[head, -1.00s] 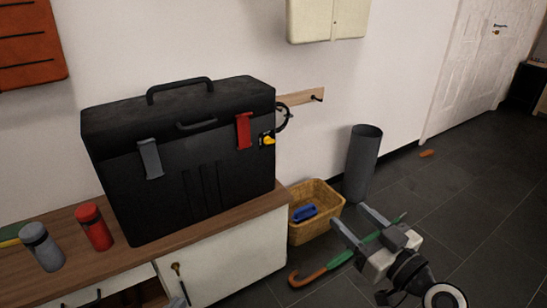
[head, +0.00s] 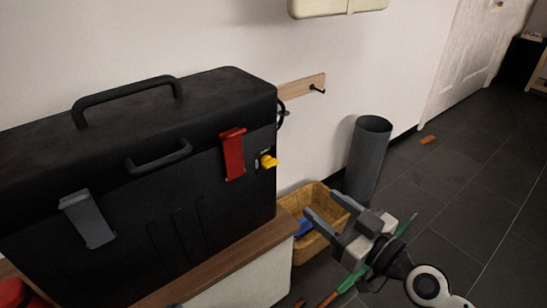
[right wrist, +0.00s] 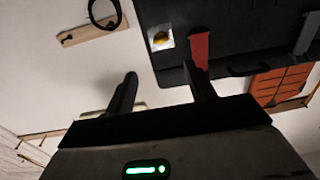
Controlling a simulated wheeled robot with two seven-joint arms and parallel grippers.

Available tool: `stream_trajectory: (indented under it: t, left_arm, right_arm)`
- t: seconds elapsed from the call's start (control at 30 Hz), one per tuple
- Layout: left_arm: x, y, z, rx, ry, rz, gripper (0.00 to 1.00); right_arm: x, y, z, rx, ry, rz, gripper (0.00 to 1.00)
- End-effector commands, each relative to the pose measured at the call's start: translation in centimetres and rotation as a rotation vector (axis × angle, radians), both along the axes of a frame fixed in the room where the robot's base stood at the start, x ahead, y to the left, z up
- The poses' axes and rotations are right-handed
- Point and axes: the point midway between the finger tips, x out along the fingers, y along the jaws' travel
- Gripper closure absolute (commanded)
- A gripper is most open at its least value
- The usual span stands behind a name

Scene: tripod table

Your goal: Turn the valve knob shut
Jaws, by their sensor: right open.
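The yellow valve knob (head: 269,161) sits on the right end of the front face of a large black case (head: 150,215), beside a red latch (head: 232,154). In the right wrist view the yellow knob (right wrist: 159,38) shows on a pale plate near the top middle. My right gripper (head: 323,220) is open and empty, to the right of and below the knob in the head view, and apart from it. Its two fingers (right wrist: 160,85) show spread in the right wrist view. My left gripper is not in view.
The case stands on a wooden-topped cabinet (head: 215,268). A wicker basket (head: 308,250) with a blue item and a dark grey cylinder (head: 367,160) stand on the floor to the right. A wall rail (head: 303,96) with a hook is behind the case.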

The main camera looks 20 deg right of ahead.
Motion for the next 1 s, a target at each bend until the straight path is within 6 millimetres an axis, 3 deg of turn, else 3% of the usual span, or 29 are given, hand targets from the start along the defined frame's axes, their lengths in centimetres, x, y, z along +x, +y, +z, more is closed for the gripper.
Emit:
stream_trajectory:
  t: [0.07,0.6,0.8,1.0]
  left_arm:
    - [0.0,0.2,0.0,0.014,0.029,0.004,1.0]
    - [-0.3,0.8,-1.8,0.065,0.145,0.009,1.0]
    - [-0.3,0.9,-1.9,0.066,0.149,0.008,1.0]
    - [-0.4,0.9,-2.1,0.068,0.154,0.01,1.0]
  right_arm:
    - [1.4,0.5,0.7,0.006,-0.005,-0.002,0.45]
    - [11.6,4.8,0.3,0.003,-0.002,0.001,0.45]
    - [13.3,5.4,0.1,0.001,-0.001,0.001,0.45]
    - [13.6,5.6,0.1,0.0,0.0,0.001,0.45]
